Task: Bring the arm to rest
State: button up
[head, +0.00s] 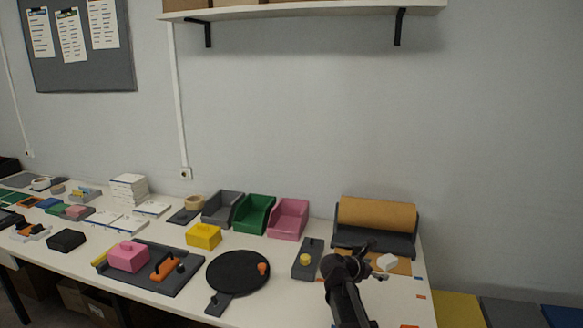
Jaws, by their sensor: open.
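My arm rises from the bottom edge in the head view, right of the middle. My gripper (375,261) is at its upper end, over the right part of the white table (300,312). It is open, small and dark against the dark roll holder behind it.
A brown paper roll (377,214) stands behind my gripper. Grey, green (255,214) and pink bins stand along the wall. A shelf (300,10) hangs above.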

jog(key=s+a+f+m+g+y, duration=0.2)
jog(key=s+a+f+m+y, duration=0.15)
jog(key=s+m, duration=0.35)
jog(key=s+a+f+m+g+y, duration=0.2)
jog(key=s+f+m+y, duration=0.2)
jog(key=s+m, duration=0.3)
jog(key=s+a+f+m+g+y, duration=0.2)
jog(key=s+a+f+m+y, duration=0.15)
jog(key=s+m, duration=0.35)
notch_tip(320, 180, down, 10)
jog(key=m+b, duration=0.2)
jog(key=b, duration=0.8)
notch_tip(320, 180, up, 17)
jog(key=p, duration=1.6)
jog(key=shift+w+f+y+p, duration=0.2)
jog(key=shift+y+p, duration=0.1)
